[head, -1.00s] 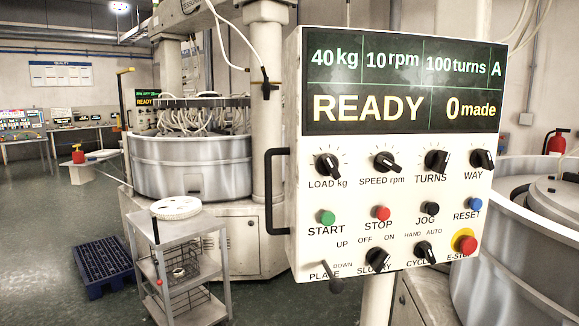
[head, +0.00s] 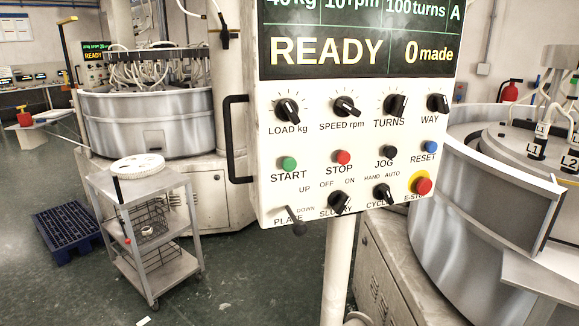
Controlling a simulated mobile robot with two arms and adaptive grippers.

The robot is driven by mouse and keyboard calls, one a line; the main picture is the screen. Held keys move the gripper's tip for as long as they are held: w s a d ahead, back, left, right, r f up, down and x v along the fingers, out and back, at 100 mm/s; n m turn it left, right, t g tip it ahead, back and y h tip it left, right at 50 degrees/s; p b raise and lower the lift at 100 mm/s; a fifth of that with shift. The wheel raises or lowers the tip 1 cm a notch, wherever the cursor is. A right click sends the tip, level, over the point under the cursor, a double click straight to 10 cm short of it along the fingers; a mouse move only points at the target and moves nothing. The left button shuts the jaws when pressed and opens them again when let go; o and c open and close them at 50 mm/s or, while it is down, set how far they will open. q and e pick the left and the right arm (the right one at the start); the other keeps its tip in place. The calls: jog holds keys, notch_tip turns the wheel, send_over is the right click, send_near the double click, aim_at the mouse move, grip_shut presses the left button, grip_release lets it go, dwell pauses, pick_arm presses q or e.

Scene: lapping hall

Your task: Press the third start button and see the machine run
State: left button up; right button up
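A white control panel (head: 268,185) on a post fills the middle of the head view. Its green START button (head: 288,163) sits at the left of the button row, beside the red STOP button (head: 343,157). The display (head: 335,45) reads READY and 0 made; its top line is partly cut off by the frame. A lapping machine (head: 150,120) stands behind at the left, with its own small display reading READY (head: 94,53). Another machine (head: 440,210) stands at the right. Neither of my grippers is in view.
A grey trolley (head: 190,190) with a white disc (head: 138,168) on top stands left of the panel. A dark blue pallet (head: 68,228) lies on the floor behind it. A red emergency stop (head: 423,186) is at the panel's lower right. Floor at the lower left is open.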

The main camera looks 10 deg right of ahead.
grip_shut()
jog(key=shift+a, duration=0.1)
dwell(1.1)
